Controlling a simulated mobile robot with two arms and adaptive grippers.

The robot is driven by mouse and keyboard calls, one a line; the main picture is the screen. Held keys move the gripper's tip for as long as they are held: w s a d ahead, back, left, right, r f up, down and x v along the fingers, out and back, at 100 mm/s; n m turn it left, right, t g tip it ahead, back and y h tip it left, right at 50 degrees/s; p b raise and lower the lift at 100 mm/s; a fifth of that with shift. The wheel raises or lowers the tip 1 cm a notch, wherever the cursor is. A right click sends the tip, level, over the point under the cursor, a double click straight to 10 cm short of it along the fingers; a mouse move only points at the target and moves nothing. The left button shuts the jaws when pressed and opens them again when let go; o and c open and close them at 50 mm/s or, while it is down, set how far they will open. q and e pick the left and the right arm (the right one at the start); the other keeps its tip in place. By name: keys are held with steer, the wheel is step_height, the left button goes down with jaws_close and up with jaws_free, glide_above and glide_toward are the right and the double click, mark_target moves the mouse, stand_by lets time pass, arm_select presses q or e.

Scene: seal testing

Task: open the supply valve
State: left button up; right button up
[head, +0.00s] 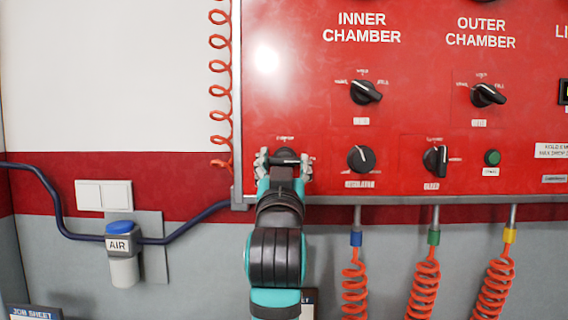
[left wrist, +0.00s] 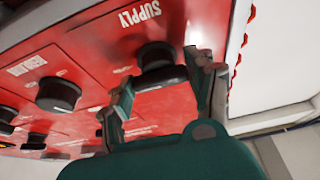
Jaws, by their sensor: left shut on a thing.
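The supply valve is a black rotary knob on the red panel, under the SUPPLY lettering in the left wrist view (left wrist: 155,58). In the head view it sits at the panel's lower left, mostly hidden behind my gripper. My left gripper (head: 285,160) reaches up to it from below, and it also shows in the left wrist view (left wrist: 165,95). Its two fingers are on either side of the knob and shut on it. I cannot read the valve's setting. My right gripper is not in view.
Another black knob (head: 361,159) is right of the gripper, with a selector (head: 435,160) and green button (head: 492,157) beyond. Two chamber selectors (head: 366,92) (head: 488,95) are above. Orange coiled hoses (head: 354,285) hang below. A blue-topped AIR unit (head: 120,243) is at left.

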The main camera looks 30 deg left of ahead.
arm_select(q)
steer(key=shift+r, duration=0.1)
steer(key=o, duration=1.2)
steer(key=shift+y, duration=0.3)
steer(key=shift+v, duration=3.8)
